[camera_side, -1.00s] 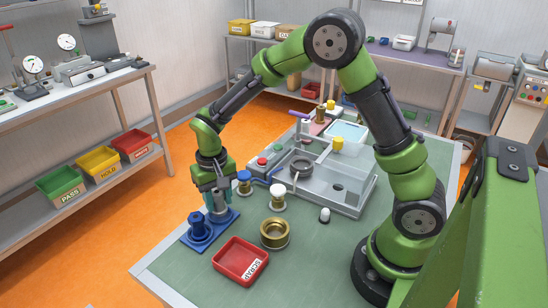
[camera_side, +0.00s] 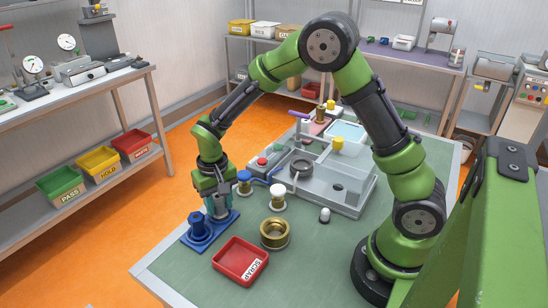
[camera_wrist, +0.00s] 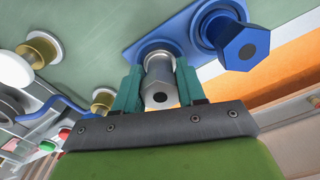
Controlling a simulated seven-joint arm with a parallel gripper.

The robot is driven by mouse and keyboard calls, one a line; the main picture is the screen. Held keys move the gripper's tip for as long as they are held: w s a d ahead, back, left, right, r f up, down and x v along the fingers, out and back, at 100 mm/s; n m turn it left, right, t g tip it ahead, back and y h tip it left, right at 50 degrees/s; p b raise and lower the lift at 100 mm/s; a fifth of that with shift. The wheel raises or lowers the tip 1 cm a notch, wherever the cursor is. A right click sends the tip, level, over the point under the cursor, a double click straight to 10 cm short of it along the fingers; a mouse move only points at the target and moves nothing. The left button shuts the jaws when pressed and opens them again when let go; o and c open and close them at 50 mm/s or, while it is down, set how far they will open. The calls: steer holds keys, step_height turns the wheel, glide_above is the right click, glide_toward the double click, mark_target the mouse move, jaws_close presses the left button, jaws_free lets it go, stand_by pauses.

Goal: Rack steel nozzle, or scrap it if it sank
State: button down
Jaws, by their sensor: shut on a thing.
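My gripper (camera_side: 217,206) points down over the blue rack (camera_side: 222,221) at the table's front left. Its teal fingers are shut on the steel nozzle (camera_wrist: 160,88), a silver piece with a hexagonal end and a dark centre hole. The nozzle lines up with the rack's free round seat in the wrist view; I cannot tell how deep it sits there. A blue hexagonal piece (camera_side: 199,226) stands upright on the rack's other seat, and it also shows in the wrist view (camera_wrist: 240,46). The red scrap tray (camera_side: 228,264) lies to the right, apparently empty.
A brass ring (camera_side: 275,233) stands right of the rack. A small white-capped item (camera_side: 325,215) stands right. Green mat between them is bare.

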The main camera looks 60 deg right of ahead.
steer(key=c, duration=0.6)
jaws_free()
steer(key=shift+o, duration=0.6)
steer(key=o, duration=0.5)
steer(key=shift+c, duration=0.2)
steer(key=shift+r, duration=3.55)
